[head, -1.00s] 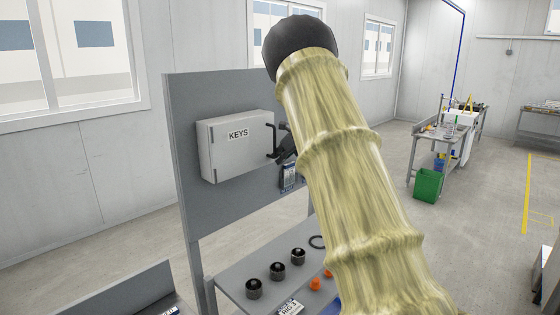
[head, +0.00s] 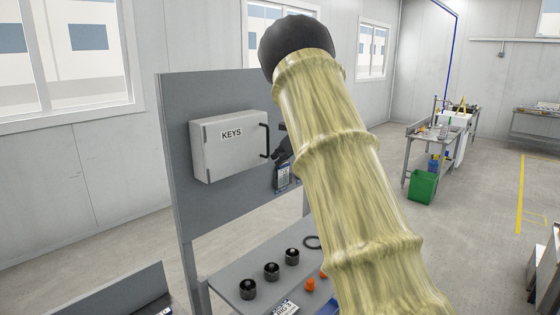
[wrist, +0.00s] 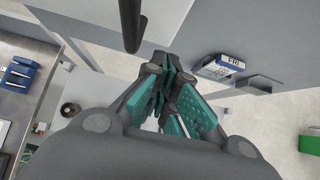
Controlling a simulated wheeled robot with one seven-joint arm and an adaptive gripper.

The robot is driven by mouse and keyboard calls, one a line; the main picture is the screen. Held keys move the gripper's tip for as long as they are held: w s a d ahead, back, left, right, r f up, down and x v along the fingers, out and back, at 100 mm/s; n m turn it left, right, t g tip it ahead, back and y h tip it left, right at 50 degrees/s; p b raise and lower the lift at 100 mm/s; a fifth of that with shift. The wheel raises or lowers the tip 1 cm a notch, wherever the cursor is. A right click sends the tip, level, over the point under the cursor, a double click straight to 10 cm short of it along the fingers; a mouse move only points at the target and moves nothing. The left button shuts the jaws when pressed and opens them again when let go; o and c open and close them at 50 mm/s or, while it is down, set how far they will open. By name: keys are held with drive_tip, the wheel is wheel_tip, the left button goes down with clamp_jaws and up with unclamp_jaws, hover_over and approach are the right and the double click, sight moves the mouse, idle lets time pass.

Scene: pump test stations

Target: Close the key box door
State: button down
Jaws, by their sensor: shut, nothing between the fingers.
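The grey key box (head: 200,153) is mounted on an upright grey panel, with a "KEYS" label on its door (head: 235,148). The door looks flush with the box, and I see no gap along the edges in view. A black bar handle (head: 266,141) stands at the door's right edge. It appears as a dark bar at the top of the wrist view (wrist: 131,22). My gripper (head: 281,150) is just right of the handle, apart from it, and partly hidden behind my arm. In the wrist view my gripper (wrist: 168,78) has its teal-padded fingers together, with nothing held.
Below is a bench (head: 228,281) with several black knobs (head: 271,271), orange parts and a dark ring. A blue-and-white labelled item (head: 283,177) hangs on the panel below my gripper. A green bin (head: 422,187) stands by a far workbench.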

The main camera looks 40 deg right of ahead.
drive_tip(key=a+b+v, duration=0.1)
drive_tip(key=b+v, duration=0.2)
drive_tip(key=v, duration=0.8)
drive_tip(key=shift+s+d+f+b, duration=0.25)
drive_tip(key=shift+s+f+b, duration=0.05)
drive_tip(key=shift+b, duration=0.1)
